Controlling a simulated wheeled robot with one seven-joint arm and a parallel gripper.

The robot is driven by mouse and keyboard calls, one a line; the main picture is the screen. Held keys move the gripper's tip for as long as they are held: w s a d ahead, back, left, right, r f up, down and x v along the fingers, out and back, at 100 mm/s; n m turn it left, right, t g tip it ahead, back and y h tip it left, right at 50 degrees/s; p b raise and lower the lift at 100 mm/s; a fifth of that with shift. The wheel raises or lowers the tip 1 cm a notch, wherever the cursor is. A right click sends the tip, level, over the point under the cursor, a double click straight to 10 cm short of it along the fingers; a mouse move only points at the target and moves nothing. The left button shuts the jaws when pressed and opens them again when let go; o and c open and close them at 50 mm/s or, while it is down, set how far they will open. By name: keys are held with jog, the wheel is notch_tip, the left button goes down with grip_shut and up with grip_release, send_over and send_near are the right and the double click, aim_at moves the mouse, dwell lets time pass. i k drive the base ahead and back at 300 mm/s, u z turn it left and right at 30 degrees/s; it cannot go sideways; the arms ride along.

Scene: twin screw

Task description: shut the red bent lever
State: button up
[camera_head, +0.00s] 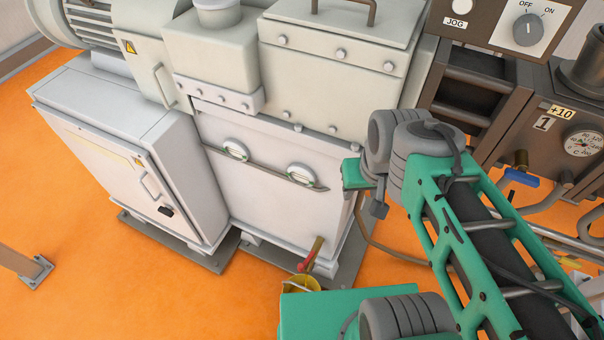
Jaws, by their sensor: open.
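The red bent lever (308,262) is low at the front right corner of the pale machine housing (262,195). It slants down and to the left from a small brass-coloured fitting (318,243). A yellow container (301,283) is just below it, partly hidden by my green arm part in front. My arm fills the lower right and bends up beside the housing. My gripper cannot be made out; nothing of mine is seen touching the lever.
A pale cabinet (130,170) stands left of the housing. At the right are a dark panel with a rotary switch (528,30), a gauge (582,143), a blue-handled valve (521,177) and pipes. A post foot (36,271) stands at lower left. The orange floor (130,290) is open there.

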aim_at(301, 266)
jog(key=u, duration=0.45)
jog(key=k, duration=2.45)
jog(key=z, duration=0.35)
jog(key=i, duration=0.5)
jog(key=z, duration=0.1)
